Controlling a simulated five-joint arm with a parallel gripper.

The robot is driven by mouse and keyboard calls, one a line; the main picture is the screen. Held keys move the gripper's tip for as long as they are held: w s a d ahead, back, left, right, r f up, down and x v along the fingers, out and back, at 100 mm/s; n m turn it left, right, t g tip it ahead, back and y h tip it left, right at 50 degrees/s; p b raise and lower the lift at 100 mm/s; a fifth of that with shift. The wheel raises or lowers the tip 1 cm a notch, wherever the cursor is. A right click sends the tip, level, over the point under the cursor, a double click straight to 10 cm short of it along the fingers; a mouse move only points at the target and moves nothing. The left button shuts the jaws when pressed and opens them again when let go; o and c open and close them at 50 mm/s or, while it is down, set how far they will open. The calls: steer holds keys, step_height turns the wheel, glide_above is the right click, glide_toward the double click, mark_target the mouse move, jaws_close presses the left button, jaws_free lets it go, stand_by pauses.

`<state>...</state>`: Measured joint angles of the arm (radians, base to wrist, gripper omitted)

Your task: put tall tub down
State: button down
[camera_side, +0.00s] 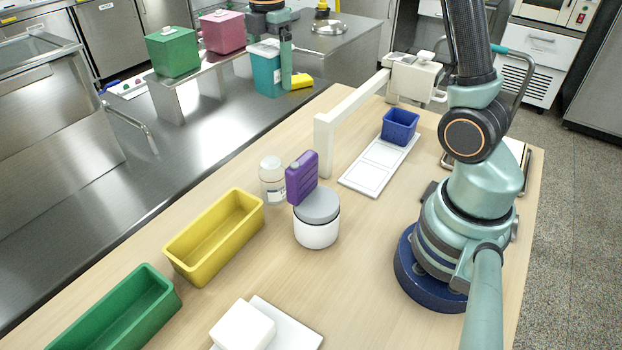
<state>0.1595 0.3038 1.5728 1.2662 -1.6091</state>
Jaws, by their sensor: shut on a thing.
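The tall tub (264,75) is teal with a pale lid and a small light label, and is upright beside the metal stand. My gripper (285,70) comes down from the top of the camera side view and is shut on the tub. One finger shows in front of the tub's right side; the other finger is hidden. I cannot tell whether the tub's bottom touches the surface below. A green tub (173,52) and a pink tub (222,32) stand to its left on the raised metal stand (205,78).
A yellow object (299,82) lies right of the tub. On the wooden table (375,225) are a yellow bin (215,238), green bin (118,312), blue bin (399,127), white jar (316,232), purple bottle (302,177), white bottle (271,180) and white arch (323,145).

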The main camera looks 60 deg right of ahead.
steer(key=s+a+m, duration=0.1)
steer(key=m, duration=0.2)
steer(key=s+a+m, duration=0.1)
steer(key=a+m, duration=0.1)
steer(key=m, duration=0.2)
steer(key=s+a+m, duration=0.2)
steer(key=m, duration=0.2)
steer(key=shift+r, duration=0.35)
steer(key=m, duration=0.1)
steer(key=s+a+m, duration=0.1)
steer(key=m, duration=0.1)
steer(key=s+m, duration=0.1)
steer(key=m, duration=0.1)
steer(key=shift+a, duration=0.4)
steer(key=shift+s+f+m, duration=0.1)
steer(key=shift+s+m, duration=0.1)
steer(key=shift+m, duration=0.1)
steer(key=m, duration=0.3)
glide_toward(271, 80)
steer(key=a, duration=0.1)
steer(key=s+a+f, duration=0.1)
steer(key=a+f, duration=0.1)
steer(key=shift+s+f, duration=0.1)
steer(key=shift+s, duration=0.2)
steer(key=shift+a, duration=0.1)
